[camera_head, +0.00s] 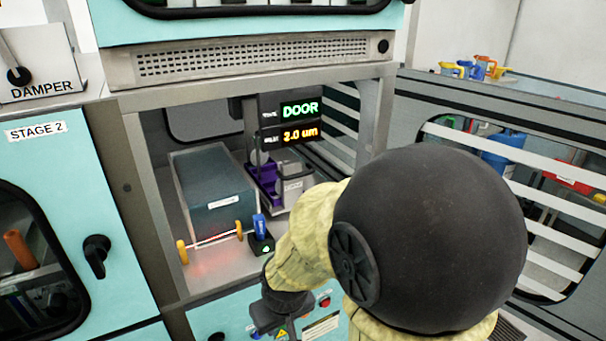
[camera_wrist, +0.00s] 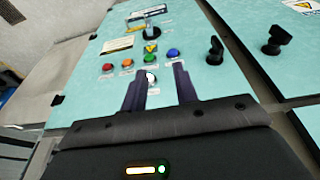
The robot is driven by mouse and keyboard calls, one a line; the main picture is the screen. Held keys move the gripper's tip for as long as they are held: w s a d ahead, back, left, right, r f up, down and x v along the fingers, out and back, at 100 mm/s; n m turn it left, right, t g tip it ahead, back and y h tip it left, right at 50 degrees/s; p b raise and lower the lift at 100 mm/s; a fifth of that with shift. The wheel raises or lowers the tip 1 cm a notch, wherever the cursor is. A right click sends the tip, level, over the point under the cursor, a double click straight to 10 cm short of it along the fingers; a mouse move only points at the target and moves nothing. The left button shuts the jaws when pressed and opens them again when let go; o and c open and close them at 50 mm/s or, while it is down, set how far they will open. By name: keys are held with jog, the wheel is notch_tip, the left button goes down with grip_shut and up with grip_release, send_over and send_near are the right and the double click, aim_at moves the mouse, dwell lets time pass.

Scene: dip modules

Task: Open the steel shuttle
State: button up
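A small steel-grey box with a dark handle and a pale label (camera_head: 293,182) stands inside the open chamber, beside a purple rack (camera_head: 264,178). It may be the steel shuttle; I cannot read its label, and whether it is open or shut is unclear. My gripper (camera_head: 272,312) is outside and below the chamber opening, in front of the teal control panel, partly hidden by my arm. In the wrist view, its two dark fingers (camera_wrist: 159,72) are apart with nothing between them. They point toward the button panel (camera_wrist: 125,85). The shuttle is not seen in the wrist view.
A large grey block (camera_head: 213,187) fills the chamber's left side. A rod with yellow ends (camera_head: 213,238) and a blue-topped black fixture (camera_head: 262,240) stand near the front edge. A lit DOOR display (camera_head: 299,109) hangs behind. Black knobs (camera_wrist: 215,47) stick out from the teal panels.

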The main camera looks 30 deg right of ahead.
aim_at(304, 174)
jog(key=w+d+r+n+t+h+p, duration=0.1)
jog(key=w+d+r+n+t+p, duration=0.1)
jog(key=w+d+r+n+t, duration=0.5)
jog(key=w+d+r+n+t+p, duration=0.2)
jog(key=w+d+r+n+p, duration=0.15)
jog(key=d+r, duration=0.45)
jog(key=d+r+n+t, duration=0.1)
jog(key=n, duration=0.1)
jog(key=d+r+n+t+y, duration=0.1)
jog(key=d+n, duration=0.1)
jog(key=n, duration=0.1)
jog(key=d+r+n+t, duration=0.1)
jog(key=r+n, duration=0.1)
jog(key=shift+s+d+n+t+y+p, duration=0.2)
jog(key=shift+s+n+t+y+p, duration=0.1)
jog(key=shift+y+p, duration=0.1)
jog(key=shift+w, duration=0.1)
jog(key=p+x, duration=0.6)
jog(key=x, duration=1.1)
jog(key=shift+w+f, duration=0.1)
jog(key=shift+w, duration=0.1)
grip_shut()
